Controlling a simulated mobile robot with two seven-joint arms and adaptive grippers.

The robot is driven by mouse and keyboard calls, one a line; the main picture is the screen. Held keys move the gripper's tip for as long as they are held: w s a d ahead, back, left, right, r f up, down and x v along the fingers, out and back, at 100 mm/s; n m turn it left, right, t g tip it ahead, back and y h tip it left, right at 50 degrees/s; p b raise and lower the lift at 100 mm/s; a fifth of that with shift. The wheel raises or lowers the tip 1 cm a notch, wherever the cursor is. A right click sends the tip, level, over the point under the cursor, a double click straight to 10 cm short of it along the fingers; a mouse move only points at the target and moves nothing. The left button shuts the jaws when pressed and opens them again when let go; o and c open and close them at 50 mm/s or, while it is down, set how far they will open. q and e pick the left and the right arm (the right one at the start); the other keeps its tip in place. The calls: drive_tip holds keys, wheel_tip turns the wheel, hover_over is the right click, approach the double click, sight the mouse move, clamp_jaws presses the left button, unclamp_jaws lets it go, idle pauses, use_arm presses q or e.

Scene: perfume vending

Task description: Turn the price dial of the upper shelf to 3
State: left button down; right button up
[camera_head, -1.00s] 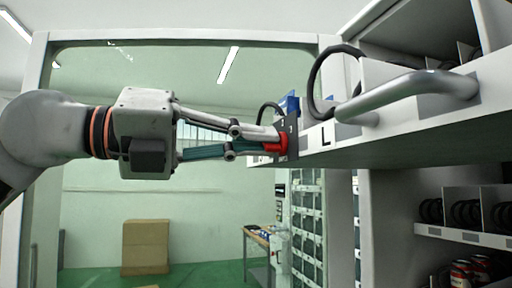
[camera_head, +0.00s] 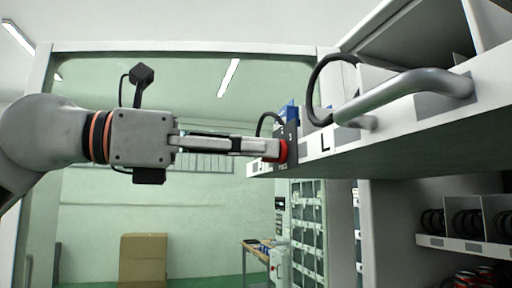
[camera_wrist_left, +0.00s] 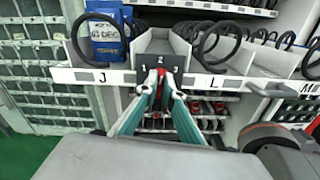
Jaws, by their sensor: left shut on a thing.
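The price dial is a red knob (camera_head: 283,151) on a dark plate (camera_head: 292,141) at the front edge of the upper shelf (camera_head: 400,130). In the left wrist view the plate (camera_wrist_left: 173,63) shows the numbers 1, 2 and 3, with 2 at the top. My left gripper (camera_head: 274,149) reaches in from the left and is shut on the red dial. In the left wrist view its fingertips (camera_wrist_left: 158,80) close around the dial, and a little red (camera_wrist_left: 158,92) shows between them. The fingers hide most of the dial, so I cannot tell which number it points to.
A grey bar handle (camera_head: 410,92) sticks out from the shelf front, right of the dial. Black coils and a blue box (camera_wrist_left: 105,38) stand on the shelf above label J. A lower shelf (camera_head: 465,244) is at the right. The space left of the shelf is open.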

use_arm(q)
drive_tip(key=shift+s+m+p, duration=0.15)
drive_tip(key=shift+m+p, duration=0.15)
drive_tip(key=shift+m, duration=4.7)
drive_tip(key=c, duration=2.2)
unclamp_jaws()
drive_tip(key=v, duration=1.2)
